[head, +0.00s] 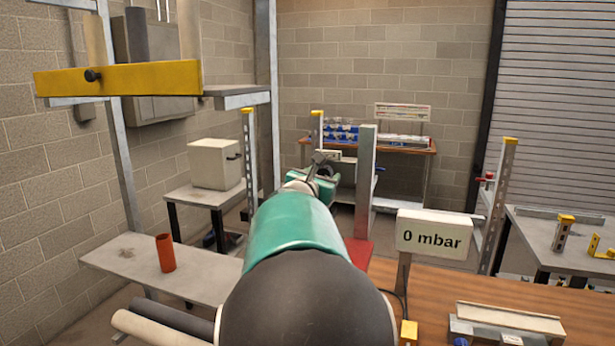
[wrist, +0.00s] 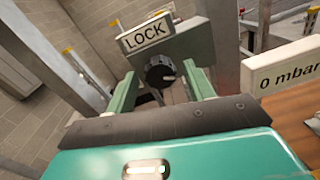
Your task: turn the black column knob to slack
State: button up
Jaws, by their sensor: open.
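The black column knob (wrist: 158,71) shows in the wrist view on a grey-green block under a white LOCK label (wrist: 147,36). A pale mark on the knob points to the right, slightly down. No slack label can be read. My gripper (wrist: 163,84) is open and empty, with one green finger on each side of the knob in the picture. I cannot tell whether either finger touches it. In the head view my gripper (head: 322,178) is beside the grey column (head: 366,165), and my arm hides the knob.
A display (head: 434,235) reading 0 mbar stands on the wooden bench (head: 535,296) to the right. A yellow beam (head: 120,78) juts out at upper left. An orange cup (head: 165,253) stands on a grey shelf (head: 210,268) at left. Posts stand near the arm.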

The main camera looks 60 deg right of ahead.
jog(key=shift+d, duration=0.1)
jog(key=c, duration=1)
jog(key=shift+o, duration=0.2)
jog(key=shift+n, duration=0.4)
jog(key=n+t, duration=0.1)
jog(key=n, duration=1.4)
jog(key=shift+n, duration=0.3)
jog(key=n, duration=0.5)
jog(key=shift+s, duration=0.1)
